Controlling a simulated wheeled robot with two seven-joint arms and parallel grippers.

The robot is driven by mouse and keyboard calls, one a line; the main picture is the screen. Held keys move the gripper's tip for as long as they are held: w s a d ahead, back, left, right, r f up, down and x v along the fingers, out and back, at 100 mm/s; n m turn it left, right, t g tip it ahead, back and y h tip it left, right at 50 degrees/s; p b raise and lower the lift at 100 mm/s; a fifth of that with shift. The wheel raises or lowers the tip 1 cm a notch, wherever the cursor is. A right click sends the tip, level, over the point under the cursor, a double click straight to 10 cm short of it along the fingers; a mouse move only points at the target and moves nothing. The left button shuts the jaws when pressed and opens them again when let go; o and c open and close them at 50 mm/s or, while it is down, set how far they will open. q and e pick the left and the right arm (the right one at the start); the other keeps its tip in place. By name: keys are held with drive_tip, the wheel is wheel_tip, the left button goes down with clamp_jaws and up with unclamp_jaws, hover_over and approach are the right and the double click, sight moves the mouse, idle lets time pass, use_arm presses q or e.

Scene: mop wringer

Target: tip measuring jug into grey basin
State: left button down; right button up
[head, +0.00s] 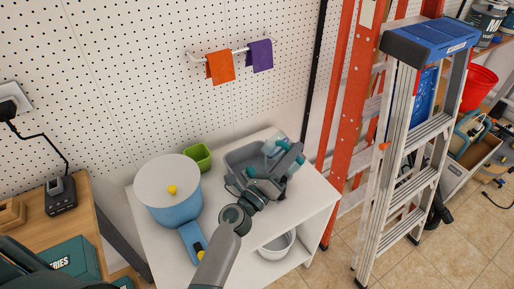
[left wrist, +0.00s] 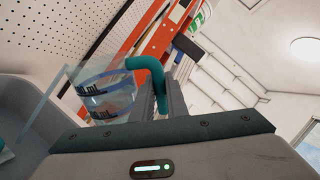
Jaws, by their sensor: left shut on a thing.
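The clear measuring jug (head: 283,137) is partly hidden behind my left gripper (head: 282,155) in the head view. In the left wrist view the jug (left wrist: 95,95) shows blue scale marks, and its teal handle (left wrist: 148,70) sits between the fingers of my left gripper (left wrist: 160,95). The gripper is shut on the jug. The grey basin (head: 240,157) stands on the white shelf's top, partly covered by my left arm, with the gripper over its right side. The basin's wall (left wrist: 30,100) shows left of the jug. I cannot tell the jug's contents. My right gripper is not in view.
A blue pot (head: 172,208) with a white lid and a green container (head: 198,157) stand left of the basin. A white bowl (head: 278,245) sits on the lower shelf. Orange and purple cloths (head: 220,67) hang behind. A stepladder (head: 420,120) stands to the right.

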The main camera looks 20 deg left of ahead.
sight(283, 143)
use_arm(q)
drive_tip(key=shift+a+r+n+t, duration=0.2)
drive_tip(key=shift+a+r+n, duration=0.15)
drive_tip(key=shift+r+n, duration=0.25)
drive_tip(key=shift+a+r+n+t, duration=0.2)
drive_tip(key=shift+a+r+n, duration=0.15)
drive_tip(key=shift+n, duration=0.35)
idle(1.6)
drive_tip(key=shift+w+a+r+n+t+y+p, duration=0.15)
drive_tip(key=shift+a+r+n+y+p, duration=0.15)
drive_tip(key=shift+n, duration=0.25)
drive_tip(key=shift+a+r+n+t+y+p, duration=0.15)
drive_tip(key=shift+a+r+n+y+p, duration=0.1)
drive_tip(key=shift+r+n+y, duration=0.25)
idle(1.1)
drive_tip(key=shift+w+a+r+n+t+y+p, duration=0.1)
drive_tip(key=shift+a+r+n+y+p, duration=0.15)
drive_tip(key=shift+a+n, duration=0.35)
drive_tip(key=shift+w+a+r+n+t+y+p, duration=0.1)
drive_tip(key=shift+a+r+n+y+p, duration=0.05)
drive_tip(key=shift+a+n+y+p, duration=0.3)
drive_tip(key=shift+a+r+n+t+y+p, duration=0.1)
drive_tip(key=shift+a+r+n+y+p, duration=0.15)
drive_tip(key=shift+a+n, duration=0.4)
idle(1.2)
